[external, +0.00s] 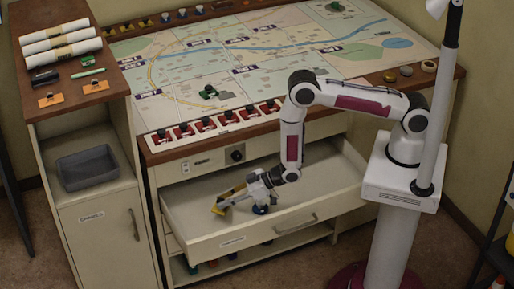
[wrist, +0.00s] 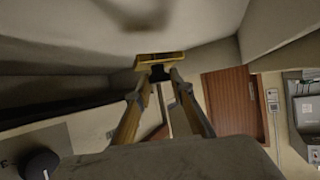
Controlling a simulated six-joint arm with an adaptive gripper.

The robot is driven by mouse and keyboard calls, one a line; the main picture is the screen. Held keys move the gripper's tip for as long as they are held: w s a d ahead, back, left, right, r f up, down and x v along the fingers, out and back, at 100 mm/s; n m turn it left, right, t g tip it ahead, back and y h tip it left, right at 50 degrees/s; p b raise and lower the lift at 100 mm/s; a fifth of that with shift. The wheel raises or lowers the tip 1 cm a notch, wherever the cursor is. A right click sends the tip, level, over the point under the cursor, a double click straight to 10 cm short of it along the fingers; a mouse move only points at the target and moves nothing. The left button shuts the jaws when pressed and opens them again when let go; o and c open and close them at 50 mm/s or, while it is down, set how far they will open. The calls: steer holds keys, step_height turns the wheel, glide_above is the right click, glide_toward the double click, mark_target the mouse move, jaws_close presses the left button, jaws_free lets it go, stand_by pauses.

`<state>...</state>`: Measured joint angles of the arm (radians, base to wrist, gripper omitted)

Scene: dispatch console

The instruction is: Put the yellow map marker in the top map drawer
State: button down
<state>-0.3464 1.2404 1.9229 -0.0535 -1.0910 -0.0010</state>
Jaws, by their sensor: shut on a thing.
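The top map drawer (external: 300,210) is pulled open below the map table, with its pale floor showing. My gripper (external: 222,203) reaches down into the left part of the drawer, inside its walls. It is shut on the yellow map marker (external: 217,210), seen just at the fingertips. In the wrist view the marker (wrist: 160,56) is a yellow piece across the ends of my gripper's two fingers (wrist: 160,74). I cannot tell whether the marker touches the drawer floor.
A small dark blue thing (external: 260,209) shows beside my gripper over the drawer. The map table (external: 240,70) carries several small blocks and a row of red pieces (external: 205,126) above the drawer. A grey tray (external: 88,168) sits on the left cabinet.

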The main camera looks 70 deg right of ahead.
mark_target(226, 209)
steer(key=shift+f, duration=0.2)
steer(key=shift+f, duration=0.1)
steer(key=shift+f, duration=2)
steer(key=shift+f, duration=0.15)
steer(key=c, duration=1.8)
jaws_free()
steer(key=shift+o, duration=0.2)
steer(key=shift+s+r, duration=0.1)
steer(key=shift+r, duration=0.1)
steer(key=v, duration=1.1)
steer(key=shift+s+d+r, duration=0.15)
steer(key=shift+s+r, duration=0.05)
steer(key=shift+s, duration=0.15)
steer(key=shift+w+r, duration=0.1)
